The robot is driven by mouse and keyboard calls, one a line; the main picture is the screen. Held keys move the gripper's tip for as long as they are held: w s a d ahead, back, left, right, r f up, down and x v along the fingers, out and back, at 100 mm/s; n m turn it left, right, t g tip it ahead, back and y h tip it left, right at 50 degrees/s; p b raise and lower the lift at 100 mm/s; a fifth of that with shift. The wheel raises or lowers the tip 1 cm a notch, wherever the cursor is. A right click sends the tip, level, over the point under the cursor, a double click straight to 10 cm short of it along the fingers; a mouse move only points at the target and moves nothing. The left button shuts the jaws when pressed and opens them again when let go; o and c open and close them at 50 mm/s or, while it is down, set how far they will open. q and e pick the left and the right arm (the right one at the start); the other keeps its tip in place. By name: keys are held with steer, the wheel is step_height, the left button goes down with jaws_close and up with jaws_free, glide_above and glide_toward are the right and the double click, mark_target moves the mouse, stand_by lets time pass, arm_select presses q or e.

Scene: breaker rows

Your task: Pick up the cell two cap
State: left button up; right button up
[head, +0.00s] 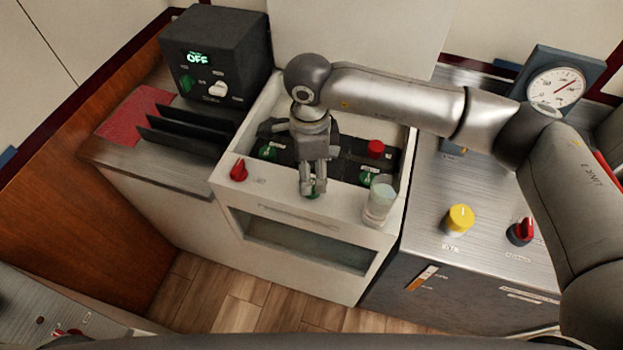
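A white bench unit (225,187) has a recessed top with dark cell blocks in it. A red cap (376,149) stands on the dark block at right. Green round parts show at the left (268,152), at the right (366,180) and at the front middle (313,191). The labels are too small to read, so I cannot tell which is cell two. My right gripper (313,187) points down at the front middle green part, its fingers on either side of it. Whether they grip it is unclear. My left gripper is not in view.
A glass of pale liquid (379,203) stands on the unit's front right, and a red knob (239,169) at front left. A yellow knob (459,218), a red knob (522,231) and a gauge (556,86) are at right. A dark box reading OFF (214,55) is at back left.

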mark_target(312, 185)
steer(key=shift+s+f, duration=0.25)
steer(key=shift+f, duration=0.65)
steer(key=shift+w+f+p, duration=0.15)
steer(key=shift+f+p, duration=0.1)
steer(key=shift+p, duration=0.1)
steer(key=shift+w+f+p, duration=0.15)
steer(key=shift+f+p, duration=0.15)
steer(key=f, duration=0.1)
steer(key=f+p, duration=0.2)
steer(key=f, duration=0.1)
steer(key=shift+w+d, duration=0.15)
steer(key=shift+d, duration=0.1)
steer(key=shift+f, duration=0.3)
steer(key=shift+c, duration=0.7)
steer(key=c, duration=0.5)
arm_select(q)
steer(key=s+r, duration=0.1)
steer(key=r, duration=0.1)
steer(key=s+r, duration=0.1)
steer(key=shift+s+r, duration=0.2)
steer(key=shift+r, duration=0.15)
arm_select(e)
steer(key=c, duration=0.3)
